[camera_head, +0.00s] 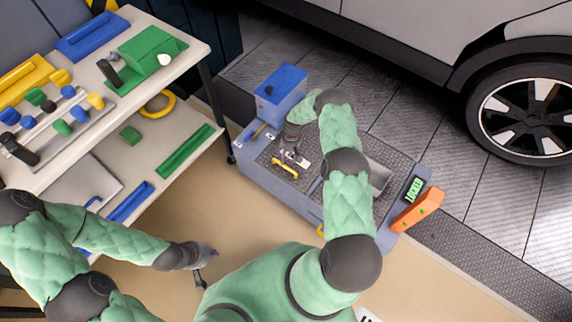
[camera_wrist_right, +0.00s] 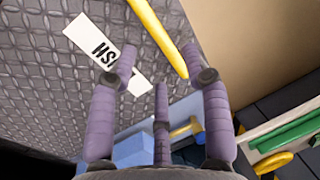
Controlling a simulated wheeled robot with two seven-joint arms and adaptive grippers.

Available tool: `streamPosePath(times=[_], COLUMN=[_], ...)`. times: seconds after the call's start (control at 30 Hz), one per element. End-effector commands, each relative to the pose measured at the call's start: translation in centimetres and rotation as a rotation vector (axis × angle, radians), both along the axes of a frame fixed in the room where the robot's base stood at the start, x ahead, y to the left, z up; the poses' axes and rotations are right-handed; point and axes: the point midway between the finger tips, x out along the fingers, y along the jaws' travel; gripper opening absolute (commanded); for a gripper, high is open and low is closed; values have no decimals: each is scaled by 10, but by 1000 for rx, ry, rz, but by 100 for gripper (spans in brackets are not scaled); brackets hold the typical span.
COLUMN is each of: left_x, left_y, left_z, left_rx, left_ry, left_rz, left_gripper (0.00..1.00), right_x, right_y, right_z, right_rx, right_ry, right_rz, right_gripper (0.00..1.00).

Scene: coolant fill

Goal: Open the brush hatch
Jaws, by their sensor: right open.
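The brush hatch is the dark diamond-patterned plate on top of the blue-grey machine (camera_head: 285,203); its exact edges are hard to make out. A yellow handle bar (camera_head: 286,169) lies on it, and a white label (camera_head: 303,160) is beside the bar. In the right wrist view, the yellow bar (camera_wrist_right: 158,38) and the label (camera_wrist_right: 104,53), with partly hidden lettering, lie ahead of the fingers. My right gripper (camera_wrist_right: 165,72) is open and empty over the plate, its fingertips near one end of the bar. My left gripper (camera_head: 206,270) appears open and empty, away from the machine.
A blue box (camera_head: 280,92) stands at the machine's far end, an orange block (camera_head: 418,208) at its right end. A shelf table (camera_head: 190,32) with coloured parts is at the left. A car (camera_head: 420,40) stands behind. Floor (camera_head: 165,215) is clear between table and machine.

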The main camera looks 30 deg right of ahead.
Motion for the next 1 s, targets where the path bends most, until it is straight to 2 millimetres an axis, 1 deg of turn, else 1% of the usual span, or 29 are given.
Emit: streamPosePath(times=[0.03, 0.1, 0.2, 0.3, 0.43, 0.7, 0.77, 0.8, 0.87, 0.9, 1.0], left_x=[0, 0, 0, 0, 0, 0, 0, 0, 0, 0, 0], left_y=[0, 0, 0, 0, 0, 0, 0, 0, 0, 0, 0], left_z=[-7, -11, -15, -18, -19, -18, -18, -18, -18, -18, -18], left_rx=[0, 0, 0, 0, 0, 0, 0, 0, 0, 0, 0], left_ry=[0, 0, 0, 0, 0, 0, 0, 0, 0, 0, 0], left_rz=[0, 0, 0, 0, 0, 0, 0, 0, 0, 0, 0], left_gripper=[0, 0, 0, 0, 0, 0, 0, 0, 0, 0, 0], right_x=[-1, -2, -2, -2, -3, -3, -3, -3, -3, -3, -3], right_y=[2, 4, 6, 7, 8, 8, 8, 8, 8, 8, 8], right_z=[-13, -23, -34, -41, -45, -45, -45, -45, -45, -45, -45], right_rx=[1, 1, 0, -1, -1, -1, -1, -1, -1, -1, -1], right_ry=[0, 1, 0, -1, -1, -1, -1, -1, -1, -1, -1], right_rz=[0, -1, -1, -1, -1, -1, -1, -1, -1, 0, 0], right_gripper=[49, 49, 49, 49, 49, 49, 32, 20, 3, 0, 0])
